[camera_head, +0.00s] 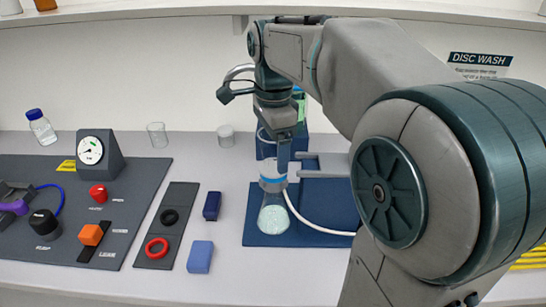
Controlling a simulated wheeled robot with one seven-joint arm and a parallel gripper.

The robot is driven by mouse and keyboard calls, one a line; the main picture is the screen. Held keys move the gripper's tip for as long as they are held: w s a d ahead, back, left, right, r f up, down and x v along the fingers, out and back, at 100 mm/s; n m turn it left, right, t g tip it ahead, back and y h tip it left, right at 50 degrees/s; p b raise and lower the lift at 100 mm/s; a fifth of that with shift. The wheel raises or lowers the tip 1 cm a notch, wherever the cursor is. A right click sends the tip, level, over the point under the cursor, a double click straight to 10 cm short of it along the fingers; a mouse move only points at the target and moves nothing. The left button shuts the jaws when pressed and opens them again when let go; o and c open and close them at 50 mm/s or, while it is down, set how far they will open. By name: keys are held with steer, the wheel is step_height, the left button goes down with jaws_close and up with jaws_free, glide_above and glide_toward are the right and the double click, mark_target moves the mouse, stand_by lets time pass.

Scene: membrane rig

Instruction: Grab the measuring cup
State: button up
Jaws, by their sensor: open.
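Two clear cup-like vessels stand at the back of the bench, left of my arm. One is a taller clear glass beaker (157,135), upright. The other is a smaller, frosted cup (225,136), also upright. I cannot tell from their faint surfaces which one is the measuring cup. My gripper (284,155) points down at the end of my arm, right of both vessels and apart from them. It is open; its fingertips are partly lost against the rig behind, and I see nothing held in it.
A clear flask-like vessel (273,214) with a white hose is on a blue mat (325,205). A control panel (125,180) with a gauge (93,150) fills the left. A blue-capped bottle (41,128) is at the far left. Blue blocks (200,257) lie in front.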

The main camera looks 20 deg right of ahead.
steer(key=shift+f, duration=0.45)
steer(key=shift+c, duration=0.3)
steer(key=c, duration=1)
